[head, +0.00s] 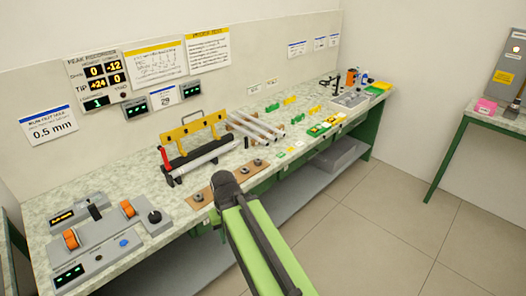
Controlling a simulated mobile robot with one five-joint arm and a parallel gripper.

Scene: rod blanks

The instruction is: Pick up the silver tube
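A silver tube (207,158) lies along a black fixture with a red lever at its left end, on the speckled bench. Several more silver rods (258,127) lie side by side on a rack just right of it. I cannot tell from this view which one is the task's silver tube. My green arm reaches up from the bottom, its dark end in front of the bench's front edge. No gripper fingers show; they are out of sight.
A yellow bracket (193,132) stands behind the fixture. A brown strip with dark round parts (202,197) lies at the front edge. A grey control panel (98,240) sits at left. Small green and yellow parts (318,129) lie at right. Open floor (385,225) is at right.

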